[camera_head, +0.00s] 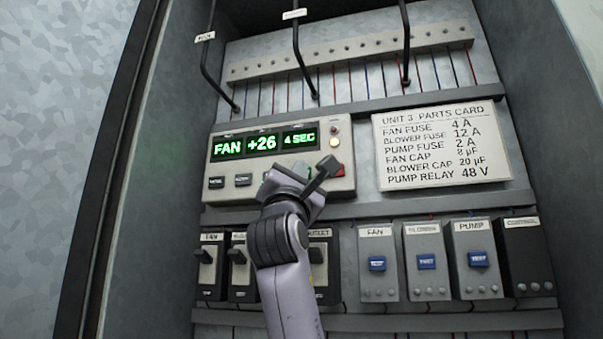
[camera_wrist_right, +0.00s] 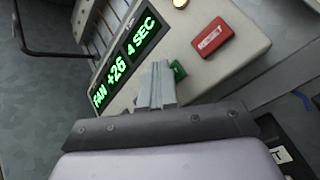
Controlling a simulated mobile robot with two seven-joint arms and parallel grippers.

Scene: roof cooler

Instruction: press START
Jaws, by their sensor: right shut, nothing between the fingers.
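The grey control panel (camera_head: 218,185) has a green display (camera_head: 248,145) reading FAN +26 and 4 SEC. My right gripper (camera_head: 300,182) is in front of the panel's lower right and hides part of it. In the right wrist view its fingers (camera_wrist_right: 157,68) are shut and empty, their tips over or against a green button (camera_wrist_right: 179,70), which is mostly covered. Its label cannot be read, and I cannot tell whether the tips touch it. A red RESET button (camera_wrist_right: 212,37) sits to the right of the fingers. My left gripper is not in view.
Dark breakers (camera_head: 211,257) and grey TEST modules (camera_head: 377,262) line the row below the panel. A parts card (camera_head: 440,145) is at the right. Black conduits (camera_head: 296,50) hang above. Cabinet walls close in both sides.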

